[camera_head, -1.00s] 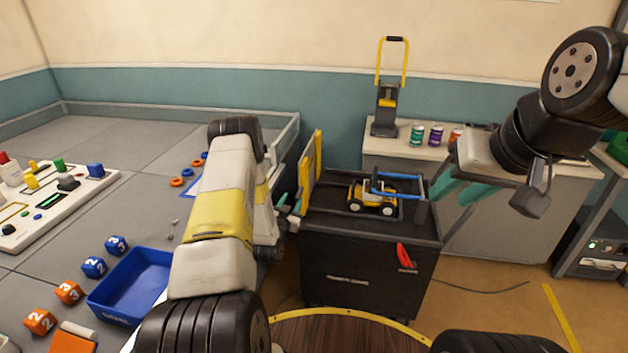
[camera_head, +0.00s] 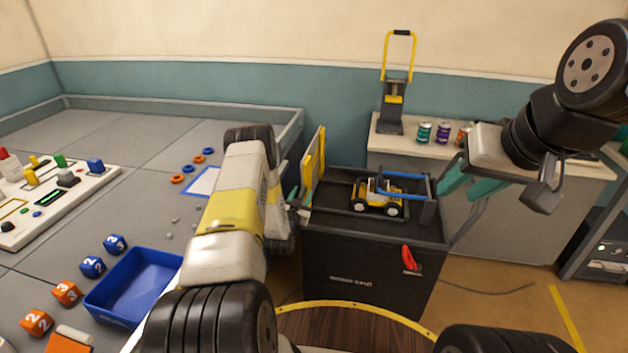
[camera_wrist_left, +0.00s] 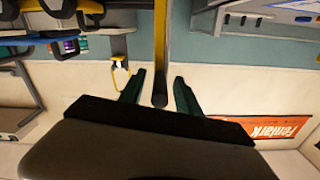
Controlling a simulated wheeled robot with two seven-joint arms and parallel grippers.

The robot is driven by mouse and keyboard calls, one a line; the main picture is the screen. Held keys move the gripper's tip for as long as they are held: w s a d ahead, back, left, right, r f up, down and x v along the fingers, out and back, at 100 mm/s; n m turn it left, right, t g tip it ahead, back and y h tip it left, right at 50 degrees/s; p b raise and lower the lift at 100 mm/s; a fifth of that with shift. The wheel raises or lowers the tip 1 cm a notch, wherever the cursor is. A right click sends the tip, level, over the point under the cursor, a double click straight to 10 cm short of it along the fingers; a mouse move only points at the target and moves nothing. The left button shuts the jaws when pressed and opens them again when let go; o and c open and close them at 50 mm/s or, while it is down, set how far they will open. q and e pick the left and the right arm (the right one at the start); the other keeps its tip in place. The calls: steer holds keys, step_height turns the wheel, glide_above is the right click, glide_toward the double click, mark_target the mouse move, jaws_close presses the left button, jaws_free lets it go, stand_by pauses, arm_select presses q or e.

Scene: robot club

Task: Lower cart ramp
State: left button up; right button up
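The dark cart (camera_head: 350,268) stands ahead of me. Its ramp (camera_head: 315,165), a yellow-edged panel, stands upright along the cart's left side. My left gripper (camera_head: 298,200) is beside the ramp's left face in the head view, mostly hidden behind my forearm. In the left wrist view its fingers (camera_wrist_left: 160,92) are apart, with the thin yellow-and-dark edge of a panel (camera_wrist_left: 160,55), seemingly the ramp, between them and a gap showing on each side. My right gripper (camera_head: 470,187) has its teal fingers apart, near the cart's right end, with nothing seen between them.
A toy truck (camera_head: 378,198) sits on the cart's top, near a blue bar (camera_head: 402,193). A red clip (camera_head: 411,260) is on the cart's front. A counter (camera_head: 500,165) with cans stands behind. A blue bin (camera_head: 135,285) lies on the grey table at left.

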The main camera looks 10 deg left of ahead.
arm_select(q)
steer(key=shift+w, duration=1.45)
jaws_close()
steer(key=shift+d, duration=0.1)
steer(key=shift+d, duration=0.15)
